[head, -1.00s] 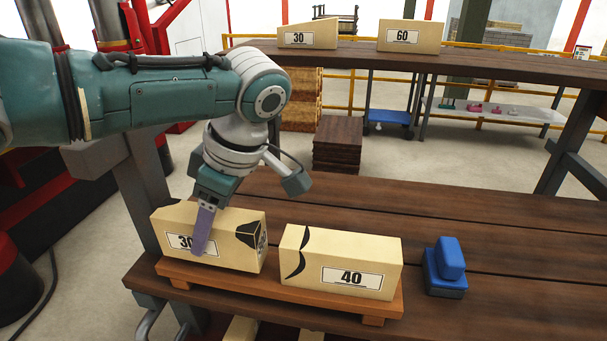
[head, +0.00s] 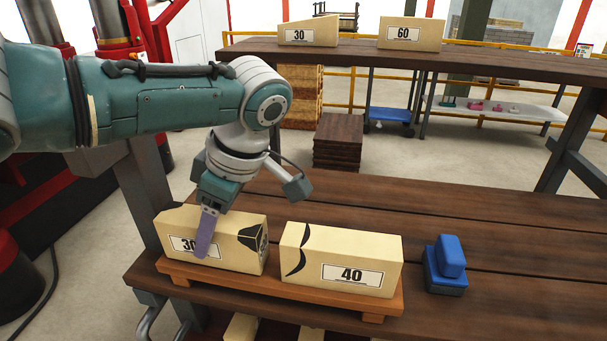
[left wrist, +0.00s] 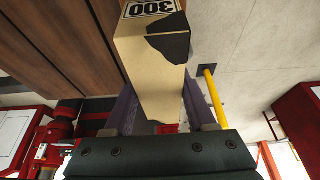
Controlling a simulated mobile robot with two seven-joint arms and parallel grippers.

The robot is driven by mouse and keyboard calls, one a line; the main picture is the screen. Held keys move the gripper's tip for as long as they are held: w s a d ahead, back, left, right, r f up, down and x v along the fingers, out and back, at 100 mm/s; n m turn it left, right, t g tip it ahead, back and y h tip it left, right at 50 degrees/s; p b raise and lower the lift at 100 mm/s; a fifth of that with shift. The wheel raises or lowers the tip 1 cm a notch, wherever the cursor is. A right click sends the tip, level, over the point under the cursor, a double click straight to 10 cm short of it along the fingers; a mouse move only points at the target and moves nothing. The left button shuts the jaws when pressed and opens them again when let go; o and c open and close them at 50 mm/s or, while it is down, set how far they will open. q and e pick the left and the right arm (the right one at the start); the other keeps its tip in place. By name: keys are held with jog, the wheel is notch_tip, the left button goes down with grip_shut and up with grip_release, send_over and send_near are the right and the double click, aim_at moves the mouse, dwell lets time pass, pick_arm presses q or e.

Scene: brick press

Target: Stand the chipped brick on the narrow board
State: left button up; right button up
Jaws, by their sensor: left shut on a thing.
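The chipped brick (head: 236,255) is cream, with a label starting "30" and dark broken patches at its right end and far left top. My left gripper (head: 204,234) is shut across it from above; one purple finger lies on its front face and the other is hidden behind it. In the left wrist view the brick (left wrist: 150,75) sits between both fingers, with a "300" label and a dark patch. It is at the left part of the narrow board (head: 285,290), upright and apparently on it; I cannot tell if it bears fully. My right gripper is not in view.
A cracked brick marked 40 (head: 345,262) stands on the board's right part, a small gap away. A blue two-part block (head: 446,265) lies right of the board on the table (head: 500,310). Bricks marked 30 (head: 308,32) and 60 (head: 410,34) stand on the back shelf.

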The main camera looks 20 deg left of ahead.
pick_arm(q)
jog(key=shift+f, duration=0.15)
jog(key=o, duration=1.3)
jog(key=shift+o, duration=0.2)
